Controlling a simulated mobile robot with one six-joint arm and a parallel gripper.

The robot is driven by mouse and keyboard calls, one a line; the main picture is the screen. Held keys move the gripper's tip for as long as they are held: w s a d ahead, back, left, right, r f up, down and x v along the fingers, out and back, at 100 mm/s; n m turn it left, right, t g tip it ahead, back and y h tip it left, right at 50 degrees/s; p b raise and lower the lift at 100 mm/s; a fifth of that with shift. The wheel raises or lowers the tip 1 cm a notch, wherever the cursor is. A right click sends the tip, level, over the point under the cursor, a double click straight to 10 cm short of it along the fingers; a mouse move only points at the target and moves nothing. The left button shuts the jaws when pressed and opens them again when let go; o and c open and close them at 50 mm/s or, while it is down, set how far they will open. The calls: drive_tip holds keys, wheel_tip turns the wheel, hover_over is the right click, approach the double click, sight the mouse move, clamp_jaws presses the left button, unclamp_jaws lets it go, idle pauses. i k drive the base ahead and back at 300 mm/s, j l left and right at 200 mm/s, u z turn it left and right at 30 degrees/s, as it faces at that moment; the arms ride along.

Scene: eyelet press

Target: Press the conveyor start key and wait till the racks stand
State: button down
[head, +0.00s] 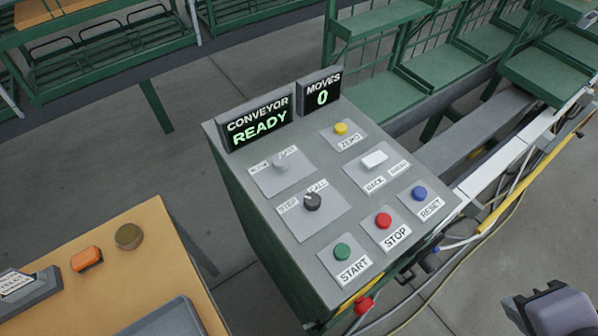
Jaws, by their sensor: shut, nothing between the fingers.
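The green START key (342,251) is at the near left corner of the grey control panel (325,278). Nothing touches it. The panel's left display (258,122) reads CONVEYOR READY, and the MOVES display (321,94) reads 0. Green racks (390,58) with shelves and mesh stand behind the panel at the upper right; one still frame does not show whether they move. My gripper (528,302) is partly in view at the bottom right corner, shut and empty, to the right of the panel and apart from it.
A wooden table (150,260) is at the lower left. Cables (440,282) run past the panel's right side.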

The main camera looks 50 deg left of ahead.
sight(342, 252)
drive_tip(key=u, duration=1.7)
